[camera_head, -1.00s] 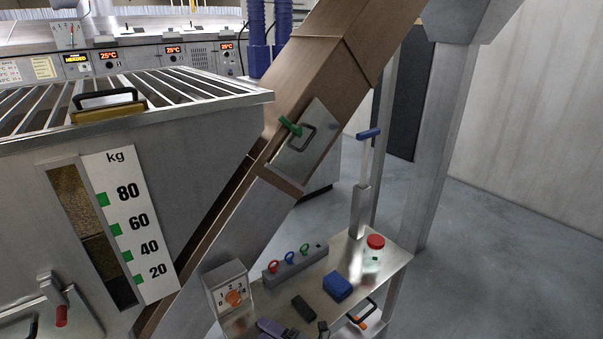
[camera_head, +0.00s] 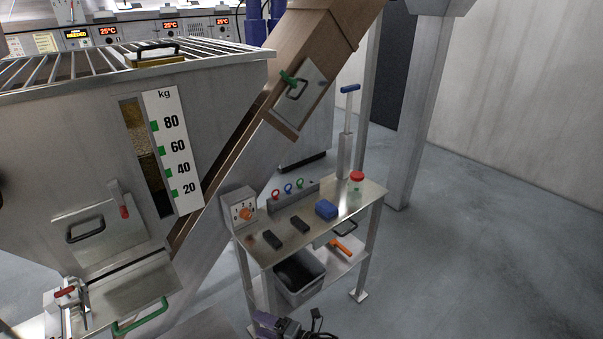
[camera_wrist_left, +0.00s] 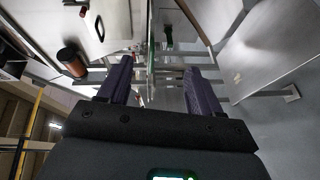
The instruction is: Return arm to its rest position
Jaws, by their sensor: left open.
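My left gripper (camera_head: 290,325) shows only in part at the bottom edge of the head view, in purple and black, in front of the side table's lower part. In the left wrist view its two purple fingers (camera_wrist_left: 160,82) stand wide apart with nothing between them. It is open and holds nothing. The rest of the left arm is out of the head view. My right gripper is in neither view.
A metal side table (camera_head: 345,205) holds a blue block (camera_head: 326,209), dark blocks, a red-lidded jar (camera_head: 356,181) and a knob box (camera_head: 241,211). A grey bin (camera_head: 303,289) sits below. The hopper (camera_head: 60,160) stands left. Open floor (camera_head: 470,250) lies right.

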